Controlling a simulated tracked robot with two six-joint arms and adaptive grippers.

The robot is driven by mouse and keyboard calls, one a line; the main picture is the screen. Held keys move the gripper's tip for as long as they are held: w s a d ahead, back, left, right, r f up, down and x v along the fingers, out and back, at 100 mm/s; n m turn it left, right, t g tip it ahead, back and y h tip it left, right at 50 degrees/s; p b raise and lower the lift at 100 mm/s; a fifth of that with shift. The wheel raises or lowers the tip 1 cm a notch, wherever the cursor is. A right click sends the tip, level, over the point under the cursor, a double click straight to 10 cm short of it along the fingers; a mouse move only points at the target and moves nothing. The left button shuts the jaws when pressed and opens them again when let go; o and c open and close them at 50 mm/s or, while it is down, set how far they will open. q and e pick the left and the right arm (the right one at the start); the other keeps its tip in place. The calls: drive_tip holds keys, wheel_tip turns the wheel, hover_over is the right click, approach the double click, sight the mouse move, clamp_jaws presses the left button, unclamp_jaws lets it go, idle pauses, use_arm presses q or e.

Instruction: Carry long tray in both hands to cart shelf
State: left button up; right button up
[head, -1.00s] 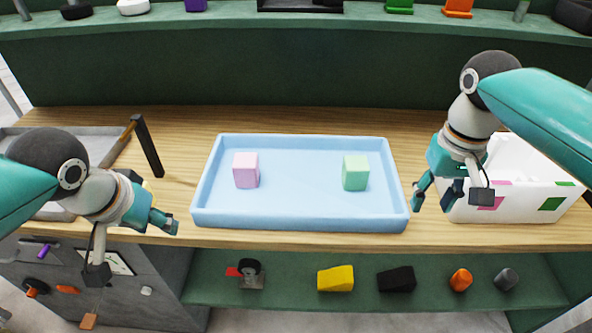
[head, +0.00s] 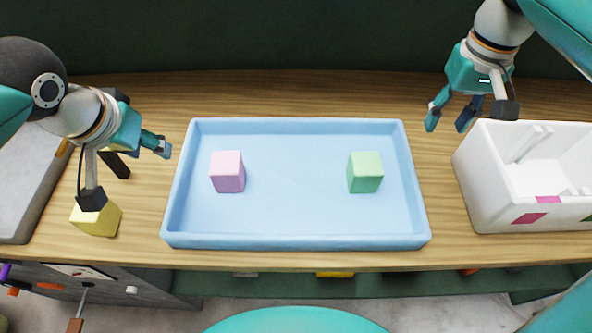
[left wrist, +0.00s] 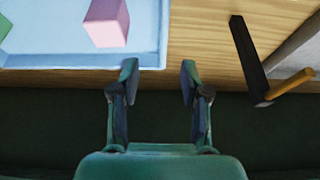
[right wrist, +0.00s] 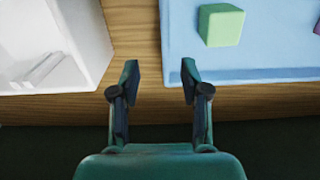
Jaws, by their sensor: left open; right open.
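The long light-blue tray (head: 300,241) lies flat on the wooden bench in the head view. A pink cube (head: 228,172) stands in its left part and a green cube (head: 365,172) in its right part. My left gripper (head: 160,148) is open and empty beside the tray's left end. In the left wrist view (left wrist: 159,70) one fingertip appears near the tray corner; contact cannot be told. My right gripper (head: 448,120) is open above the bench, just beyond the tray's right end. The right wrist view (right wrist: 160,75) shows the tray wall close to one finger. I see no cart shelf.
A white bin (head: 480,190) stands close to the tray's right. A green lower shelf (head: 300,287) runs under the bench.

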sight(179, 171)
use_arm(q)
drive_tip(key=x, duration=1.6)
drive_tip(key=shift+s+a+f, duration=0.1)
drive_tip(key=shift+a+f, duration=0.25)
drive_tip(key=shift+f, duration=0.05)
use_arm(e)
drive_tip(key=f, duration=1.1)
drive_tip(key=a+f, duration=0.1)
drive_tip(key=f, duration=0.5)
drive_tip(key=shift+w, duration=0.15)
use_arm(q)
drive_tip(key=shift+c, duration=0.2)
use_arm(e)
drive_tip(key=shift+c, duration=0.2)
use_arm(q)
clamp_jaws()
use_arm(e)
drive_tip(key=shift+r, duration=0.1)
clamp_jaws()
